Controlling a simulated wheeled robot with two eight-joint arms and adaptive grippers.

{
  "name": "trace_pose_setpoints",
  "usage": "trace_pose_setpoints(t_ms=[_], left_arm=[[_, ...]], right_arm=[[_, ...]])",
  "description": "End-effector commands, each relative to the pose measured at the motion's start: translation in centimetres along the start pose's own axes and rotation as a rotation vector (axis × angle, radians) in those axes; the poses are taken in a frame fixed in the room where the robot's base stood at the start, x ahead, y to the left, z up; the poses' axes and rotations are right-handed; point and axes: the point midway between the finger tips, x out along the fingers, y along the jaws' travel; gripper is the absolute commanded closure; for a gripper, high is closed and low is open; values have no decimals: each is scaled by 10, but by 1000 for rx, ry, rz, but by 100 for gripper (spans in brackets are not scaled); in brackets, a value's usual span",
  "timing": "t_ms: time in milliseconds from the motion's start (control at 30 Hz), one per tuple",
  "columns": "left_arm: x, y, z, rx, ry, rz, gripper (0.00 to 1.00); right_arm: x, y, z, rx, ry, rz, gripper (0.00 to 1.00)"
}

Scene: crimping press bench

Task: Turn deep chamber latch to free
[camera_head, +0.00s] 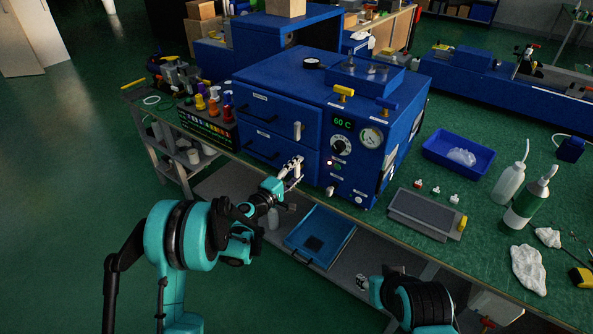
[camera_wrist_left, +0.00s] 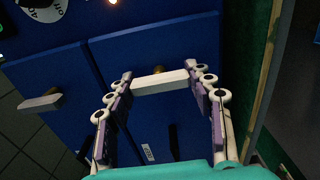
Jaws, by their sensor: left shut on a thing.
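A blue press cabinet (camera_head: 278,82) has two stacked chamber fronts with dark handles, and a pale bar latch beside each. My left gripper (camera_head: 295,169) is at the right side of the lower front, and its fingers hide most of the latch there. In the left wrist view, the gripper (camera_wrist_left: 162,84) is shut on the pale bar latch (camera_wrist_left: 158,82), with a finger at each end of the bar. The upper latch (camera_head: 298,130) is clear of the gripper and also shows in the left wrist view (camera_wrist_left: 40,103). My right arm is at the bottom; its fingers are not clear.
The control panel with dial (camera_head: 371,138) and green display is right of the latches. An open blue tray (camera_head: 320,236) sits low in front of the cabinet. A rack of coloured-handled tools (camera_head: 208,128) is at left. A blue bin (camera_head: 458,153) and bottles (camera_head: 527,202) stand at right.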

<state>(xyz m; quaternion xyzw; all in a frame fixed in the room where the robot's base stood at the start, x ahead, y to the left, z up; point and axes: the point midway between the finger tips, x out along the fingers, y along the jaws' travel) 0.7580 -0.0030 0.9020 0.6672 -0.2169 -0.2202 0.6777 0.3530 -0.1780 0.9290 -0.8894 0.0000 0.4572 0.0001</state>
Motion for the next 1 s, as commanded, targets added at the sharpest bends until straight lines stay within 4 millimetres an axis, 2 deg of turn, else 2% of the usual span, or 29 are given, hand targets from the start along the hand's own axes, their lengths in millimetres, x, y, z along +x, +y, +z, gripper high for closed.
trace_pose_setpoints(t_ms=[100,133,200,567,667,1000], left_arm=[[0,0,0,0,1,0,76],[0,0,0,0,1,0,40],[0,0,0,0,1,0,26],[-4,0,-1,1,1,0,26],[-16,0,-1,1,2,0,26],[-88,0,-1,0,3,0,26]], right_arm=[[0,0,0,0,0,0,60],[0,0,0,0,0,0,60],[0,0,0,0,0,0,60],[0,0,0,0,0,0,60],[0,0,0,0,0,0,60],[0,0,0,0,0,0,60]])
